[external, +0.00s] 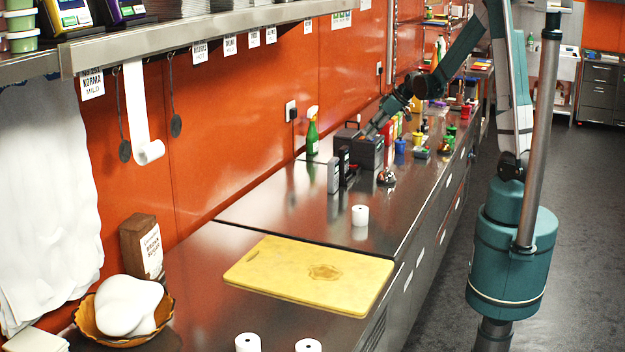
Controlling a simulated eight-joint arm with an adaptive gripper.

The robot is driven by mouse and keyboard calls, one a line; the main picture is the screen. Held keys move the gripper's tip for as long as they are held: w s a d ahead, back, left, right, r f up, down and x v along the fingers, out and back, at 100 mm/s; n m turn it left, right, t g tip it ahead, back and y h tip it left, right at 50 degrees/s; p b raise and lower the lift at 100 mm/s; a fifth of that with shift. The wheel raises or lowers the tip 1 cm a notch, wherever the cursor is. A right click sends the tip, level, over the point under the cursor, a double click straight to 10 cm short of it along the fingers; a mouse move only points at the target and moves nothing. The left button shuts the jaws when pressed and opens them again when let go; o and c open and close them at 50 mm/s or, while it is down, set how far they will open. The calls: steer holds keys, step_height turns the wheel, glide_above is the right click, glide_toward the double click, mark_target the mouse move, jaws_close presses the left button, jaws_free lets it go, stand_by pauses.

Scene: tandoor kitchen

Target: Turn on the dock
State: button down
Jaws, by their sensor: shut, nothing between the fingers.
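A dark grey box-shaped device (370,154), which looks like the dock, stands on the steel counter by the orange wall. I cannot make out a switch or a light on it at this size. My gripper (369,131) is shut and empty. It reaches down from the upper right with its tips at the top of the box; I cannot tell whether they touch it. A small black and grey device (339,172) stands just in front of the box.
A green spray bottle (312,136) stands left of the box. A bell-like dark object (386,177) and several coloured bottles stand to the right. A white paper roll (360,215) and a yellow cutting board (310,276) lie nearer. A steel shelf (200,42) overhangs the left side.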

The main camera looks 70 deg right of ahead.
steer(key=shift+d+f, duration=0.1)
steer(key=shift+d, duration=0.15)
steer(key=shift+w+f, duration=0.1)
stand_by(0.3)
steer(key=shift+s+f+b+x, duration=0.1)
steer(key=shift+s+f+x, duration=0.15)
steer(key=shift+x, duration=1.75)
steer(key=shift+s+f+b+x, duration=0.2)
steer(key=shift+s+x, duration=0.1)
steer(key=shift+x, duration=1.7)
steer(key=shift+s+f+b+x, duration=0.1)
steer(key=shift+s+f+x, duration=0.15)
steer(key=shift+x, duration=1.7)
steer(key=shift+s+f, duration=0.1)
steer(key=shift+f, duration=0.3)
steer(key=shift+f, duration=0.15)
